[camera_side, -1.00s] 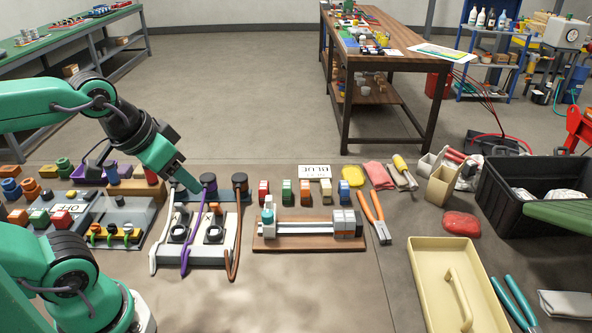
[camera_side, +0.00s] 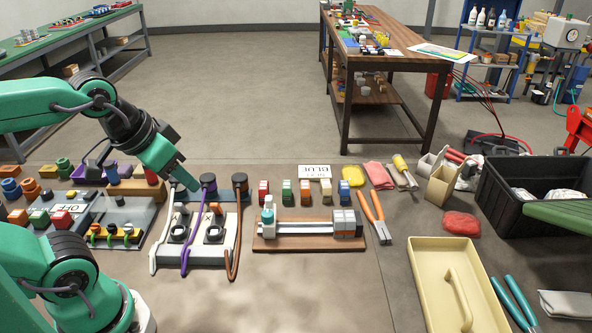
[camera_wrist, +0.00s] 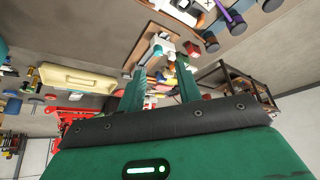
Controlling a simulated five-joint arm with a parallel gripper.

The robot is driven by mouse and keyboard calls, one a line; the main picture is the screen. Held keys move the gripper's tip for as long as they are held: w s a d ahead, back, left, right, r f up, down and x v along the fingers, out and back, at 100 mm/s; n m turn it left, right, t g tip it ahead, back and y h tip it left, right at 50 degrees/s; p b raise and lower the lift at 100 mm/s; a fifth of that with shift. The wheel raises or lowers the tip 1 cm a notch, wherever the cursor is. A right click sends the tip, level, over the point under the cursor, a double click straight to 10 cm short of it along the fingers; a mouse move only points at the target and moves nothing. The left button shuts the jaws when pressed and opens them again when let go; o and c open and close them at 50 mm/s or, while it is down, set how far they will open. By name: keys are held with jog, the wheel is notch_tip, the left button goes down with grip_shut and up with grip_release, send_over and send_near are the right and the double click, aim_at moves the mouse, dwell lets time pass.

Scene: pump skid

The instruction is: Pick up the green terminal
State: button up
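The green terminal (camera_side: 286,191) is a small upright block on the floor sheet. It stands in a short row between a red block (camera_side: 263,190) and an orange-brown block (camera_side: 305,192). My gripper (camera_side: 190,184) hangs to its left, over the posts of the cable board and well apart from the terminal. In the wrist view my gripper (camera_wrist: 160,78) has its two fingers spread, with nothing held between them. Small coloured blocks show beyond the fingers there, too small to tell the green one surely.
The cable board (camera_side: 205,250) with white, purple and brown leads lies under my gripper. A wooden rail board (camera_side: 290,243) lies in front of the terminal row. Orange pliers (camera_side: 375,216), a cream tray (camera_side: 432,285) and a black crate (camera_side: 492,190) are to the right.

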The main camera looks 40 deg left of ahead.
jog(key=shift+w+r, duration=0.1)
jog(key=shift+w, duration=0.05)
jog(key=n+g, duration=0.6)
jog(key=n, duration=0.3)
send_over(286, 185)
notch_tip(286, 185, down, 16)
jog(key=shift+r, duration=0.25)
jog(key=shift+w+a+f, duration=0.1)
jog(key=shift+f, duration=0.2)
jog(key=shift+f, duration=0.1)
jog(key=shift+f, duration=1.2)
jog(key=shift+f, duration=0.1)
